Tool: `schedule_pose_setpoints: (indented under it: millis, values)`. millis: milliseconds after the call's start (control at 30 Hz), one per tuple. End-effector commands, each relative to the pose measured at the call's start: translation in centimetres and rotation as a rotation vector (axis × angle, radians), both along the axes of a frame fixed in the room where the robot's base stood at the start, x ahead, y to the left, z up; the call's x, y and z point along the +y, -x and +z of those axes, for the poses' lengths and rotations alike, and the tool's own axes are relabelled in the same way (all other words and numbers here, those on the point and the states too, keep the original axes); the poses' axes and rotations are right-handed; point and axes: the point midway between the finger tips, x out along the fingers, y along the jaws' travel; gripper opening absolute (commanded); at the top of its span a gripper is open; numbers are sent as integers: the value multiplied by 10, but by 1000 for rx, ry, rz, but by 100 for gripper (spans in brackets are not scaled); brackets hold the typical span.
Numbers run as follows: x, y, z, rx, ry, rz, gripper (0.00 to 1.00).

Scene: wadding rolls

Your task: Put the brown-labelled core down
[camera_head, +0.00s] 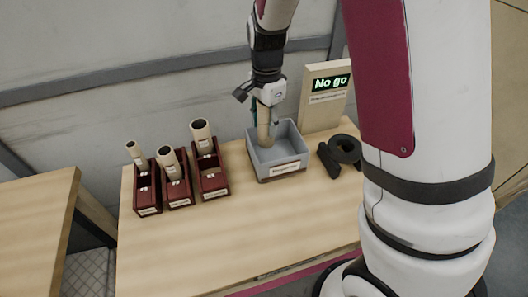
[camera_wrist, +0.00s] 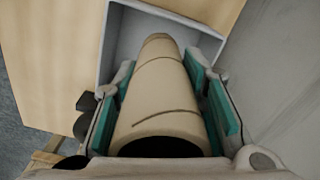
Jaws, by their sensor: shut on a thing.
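A long beige core (camera_head: 264,132) is held upright by my gripper (camera_head: 265,112), with its lower end inside the outline of a grey open bin (camera_head: 262,171). In the wrist view the core (camera_wrist: 162,88) lies between the two teal finger pads, which are shut on it. It shows thin brown lines around it and a dark hollow near end. Its far end points into the bin (camera_wrist: 119,40). I cannot tell whether it touches the bin floor. No brown label can be made out on it. The bin has a pale label on its front, too small to read.
Three dark red holders (camera_head: 147,203) with pale labels stand left of the bin, each with a beige tube (camera_head: 202,137). A black ring (camera_head: 345,149) and dark piece lie right of it. A panel (camera_head: 316,113) behind reads "No go". The wooden table front (camera_head: 220,235) is clear.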

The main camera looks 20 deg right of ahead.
Motion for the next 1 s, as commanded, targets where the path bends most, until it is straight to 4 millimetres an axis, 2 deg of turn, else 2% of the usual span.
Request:
schedule_pose_setpoints:
  millis: [100,367,600,1000]
  values:
    - [0,1,-22,4,0,-2,0]
    - [0,1,-43,2,0,0,0]
    - [0,1,-73,2,0,0,0]
    - [0,0,-77,0,-1,0,0]
